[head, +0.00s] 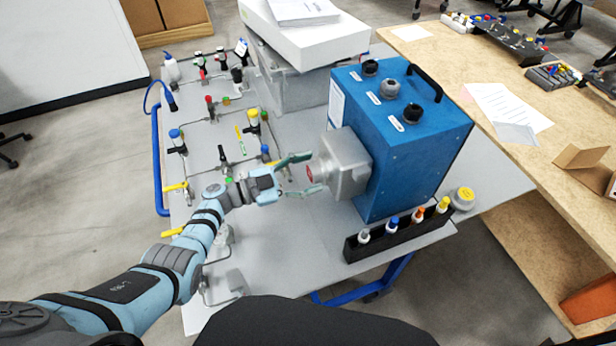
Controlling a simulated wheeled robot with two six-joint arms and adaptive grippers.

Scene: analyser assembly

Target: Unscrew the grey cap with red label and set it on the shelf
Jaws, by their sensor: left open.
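The grey cap with a red label (311,173) sits on the front of a grey block (348,160) on the left side of the blue analyser box (412,150). Its red face points left, toward my left gripper. My left gripper (304,174) is open, its two fingertips close to the cap, one above and one below. I cannot tell whether the fingers touch it. My right gripper is not in view. Which surface is the task's shelf is not clear; a wooden shelf (545,245) stands at the right.
A black rack (400,236) with several small bottles stands in front of the box. A grey round piece with a yellow top (463,198) is beside it. Valves and pipes fill the table's left side. A white box (305,35) stands behind. The table's front middle is clear.

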